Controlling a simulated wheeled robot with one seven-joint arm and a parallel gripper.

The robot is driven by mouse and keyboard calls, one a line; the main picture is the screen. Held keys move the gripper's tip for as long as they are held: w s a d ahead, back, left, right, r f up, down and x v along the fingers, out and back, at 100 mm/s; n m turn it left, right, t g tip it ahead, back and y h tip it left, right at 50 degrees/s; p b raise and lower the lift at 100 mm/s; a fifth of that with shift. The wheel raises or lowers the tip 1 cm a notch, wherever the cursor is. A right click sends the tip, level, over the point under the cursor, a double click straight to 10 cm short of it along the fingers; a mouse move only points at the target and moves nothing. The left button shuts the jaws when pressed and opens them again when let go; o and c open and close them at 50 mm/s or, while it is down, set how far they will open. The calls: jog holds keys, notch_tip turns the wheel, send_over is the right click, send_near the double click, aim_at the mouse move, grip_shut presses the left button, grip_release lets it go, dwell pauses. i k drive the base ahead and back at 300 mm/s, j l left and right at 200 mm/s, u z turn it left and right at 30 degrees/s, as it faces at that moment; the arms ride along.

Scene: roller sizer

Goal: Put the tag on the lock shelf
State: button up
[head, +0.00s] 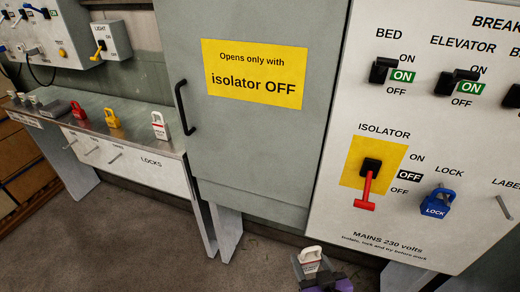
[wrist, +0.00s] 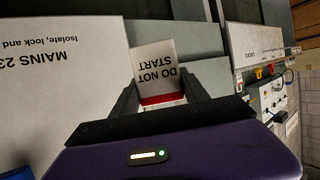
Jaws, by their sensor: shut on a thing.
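The tag (wrist: 155,62) is white with a red band and reads "DO NOT START" upside down in the wrist view. My gripper (wrist: 158,88) is shut on it. In the head view the held tag (head: 310,257) shows low, near the bottom edge, in front of the grey cabinet, with my gripper (head: 322,274) partly cut off by the frame. The lock shelf (head: 136,130) is the grey ledge at the left, with "LOCKS" on its front. On it stand a red padlock (head: 79,111), a yellow padlock (head: 112,118) and a similar white tag (head: 158,125).
The grey cabinet door (head: 250,150) with a black handle (head: 183,108) stands between shelf and breaker panel (head: 420,220). A blue padlock (head: 438,203) hangs on the panel beside the red isolator handle (head: 367,188), which points down.

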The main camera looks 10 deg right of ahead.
aim_at(133, 125)
jog(key=i+j, duration=0.2)
jog(key=j, duration=0.25)
jog(key=i+j, duration=0.2)
jog(key=j, duration=0.25)
jog(key=i+j, duration=0.2)
jog(key=j, duration=0.25)
jog(key=i+j, duration=0.15)
jog(key=j, duration=0.35)
jog(key=i+j, duration=0.2)
jog(key=j, duration=0.25)
jog(key=i+j, duration=0.2)
jog(key=j, duration=0.25)
jog(key=i+j, duration=0.2)
jog(key=j, duration=0.25)
jog(key=i+j+u, duration=0.1)
jog(key=j, duration=0.35)
jog(key=i, duration=0.1)
